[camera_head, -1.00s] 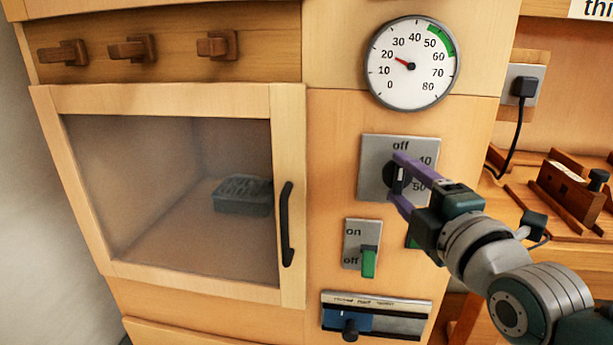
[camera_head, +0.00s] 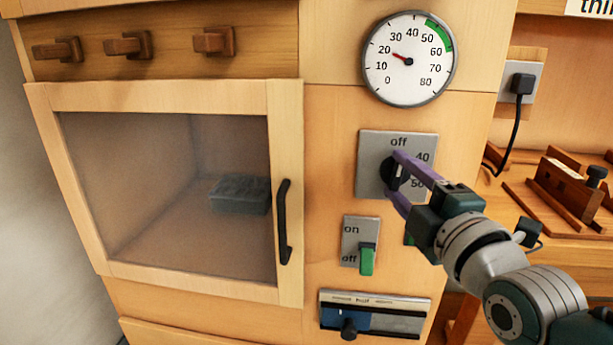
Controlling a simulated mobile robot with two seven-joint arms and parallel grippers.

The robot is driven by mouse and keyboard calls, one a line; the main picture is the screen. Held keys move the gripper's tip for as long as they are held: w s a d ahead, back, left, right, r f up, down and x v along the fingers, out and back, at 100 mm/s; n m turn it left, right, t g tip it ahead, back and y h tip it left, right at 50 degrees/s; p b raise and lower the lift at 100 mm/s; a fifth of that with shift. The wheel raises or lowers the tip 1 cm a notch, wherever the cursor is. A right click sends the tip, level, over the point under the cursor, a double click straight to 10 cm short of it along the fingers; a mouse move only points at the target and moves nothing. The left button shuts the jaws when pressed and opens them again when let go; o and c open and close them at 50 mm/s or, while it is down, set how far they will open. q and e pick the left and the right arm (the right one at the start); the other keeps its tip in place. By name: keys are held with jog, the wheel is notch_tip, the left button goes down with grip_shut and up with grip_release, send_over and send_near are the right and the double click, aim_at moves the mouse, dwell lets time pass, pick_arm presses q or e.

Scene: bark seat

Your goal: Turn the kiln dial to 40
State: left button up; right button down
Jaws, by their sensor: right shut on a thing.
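The kiln dial (camera_head: 389,174) is a dark round knob on a grey plate (camera_head: 370,147) marked "off" at the top, with 40 and 50 at the right. My right gripper (camera_head: 394,176) has purple fingers and is shut on the dial from the right. The fingers hide part of the dial, so I cannot tell exactly where its pointer stands. The round gauge (camera_head: 410,57) above has a red needle near 20 and a green band around 50 to 60. My left gripper is not in view.
The kiln door (camera_head: 167,185) is shut, with a black handle (camera_head: 283,222) left of the dial. A grey block (camera_head: 240,194) sits behind its glass. Below the dial are a green on/off switch (camera_head: 367,260) and a slider (camera_head: 349,328). A bench with wooden parts stands at right.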

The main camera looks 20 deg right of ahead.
jog(key=m+b, duration=0.1)
jog(key=m, duration=0.1)
jog(key=m+t+h+b, duration=0.1)
jog(key=m+b, duration=0.1)
jog(key=m, duration=0.1)
jog(key=shift+a+f+m+t, duration=0.1)
jog(key=shift+f+m+t, duration=0.2)
jog(key=shift+t, duration=0.1)
jog(key=m+h+b, duration=0.1)
jog(key=m, duration=0.2)
jog(key=m+h+b, duration=0.1)
jog(key=m+h, duration=0.1)
jog(key=m, duration=0.1)
jog(key=shift+w+t, duration=0.1)
jog(key=shift+t, duration=0.2)
jog(key=shift+r+m+h, duration=0.1)
jog(key=shift+m+h, duration=0.2)
jog(key=shift+m, duration=0.2)
jog(key=shift+c, duration=1.2)
grip_release()
jog(key=v, duration=1)
